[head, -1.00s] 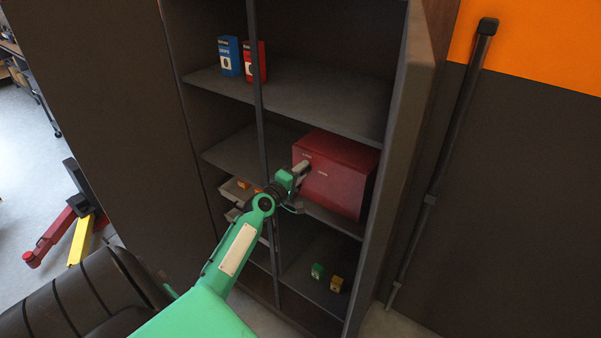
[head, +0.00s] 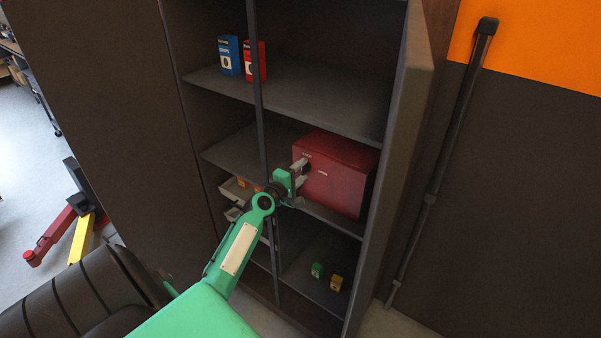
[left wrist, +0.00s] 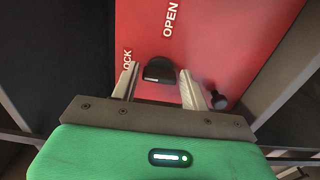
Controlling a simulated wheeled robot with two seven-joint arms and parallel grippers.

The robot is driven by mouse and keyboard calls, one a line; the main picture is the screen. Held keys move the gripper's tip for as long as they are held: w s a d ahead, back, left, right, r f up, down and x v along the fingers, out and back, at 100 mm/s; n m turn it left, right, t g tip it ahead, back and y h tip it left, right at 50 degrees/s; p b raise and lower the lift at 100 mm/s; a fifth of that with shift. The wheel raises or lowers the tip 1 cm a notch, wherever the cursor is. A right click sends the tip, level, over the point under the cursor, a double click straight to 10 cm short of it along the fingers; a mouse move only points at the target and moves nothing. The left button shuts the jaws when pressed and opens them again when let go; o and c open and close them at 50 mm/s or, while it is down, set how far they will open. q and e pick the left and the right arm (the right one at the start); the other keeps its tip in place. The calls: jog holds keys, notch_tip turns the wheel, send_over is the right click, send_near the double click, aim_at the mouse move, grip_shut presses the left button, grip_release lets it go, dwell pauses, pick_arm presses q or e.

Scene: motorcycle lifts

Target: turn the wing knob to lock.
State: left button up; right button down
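The red box (head: 340,178) sits on a shelf of the dark cabinet, and its front fills much of the left wrist view (left wrist: 225,50). A dark wing knob (left wrist: 159,70) is on that front, below the word OPEN; a label reading "OCK" is partly hidden by a finger. My left gripper (head: 301,174) is at the left part of the box front. In the left wrist view its fingers (left wrist: 157,78) are spread on either side of the knob, with visible gaps. My right gripper is not in view.
A small black round part (left wrist: 218,99) lies just right of the right finger. The cabinet divider (head: 262,130) stands close to my left wrist.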

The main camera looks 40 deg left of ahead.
pick_arm(q)
jog(key=shift+o, duration=0.9)
jog(key=s+d+b, duration=0.1)
jog(key=s+b, duration=0.3)
jog(key=s, duration=0.9)
jog(key=shift+s+d, duration=0.25)
jog(key=shift+s, duration=0.15)
